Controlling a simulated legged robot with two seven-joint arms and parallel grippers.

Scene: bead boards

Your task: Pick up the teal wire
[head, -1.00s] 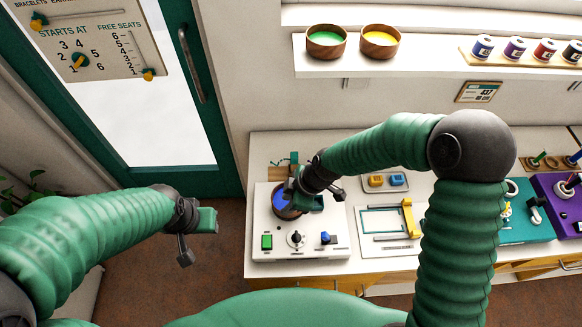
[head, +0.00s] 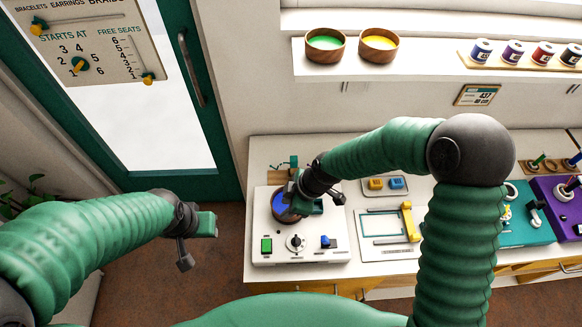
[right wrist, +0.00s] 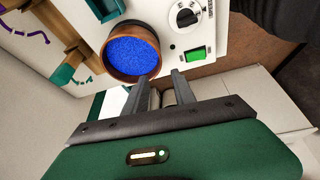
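The teal wire (head: 279,166) shows in the head view as a thin wavy line behind the white machine, by a small teal block. In the right wrist view the teal wire (right wrist: 77,77) is a short wavy piece at the left, by a wooden rack (right wrist: 66,45). My right gripper (right wrist: 162,82) is open, with its fingers apart at the near rim of a bowl of blue beads (right wrist: 134,54). The wire is clear of the fingers. My left gripper (head: 200,235) hangs over the floor at the left; its finger gap is unclear.
The white machine (head: 270,253) has a dial, a green button and a blue switch. A purple wire (right wrist: 30,37) lies near the rack. A frame with a yellow bar (head: 408,222) and a small tray stand to the right.

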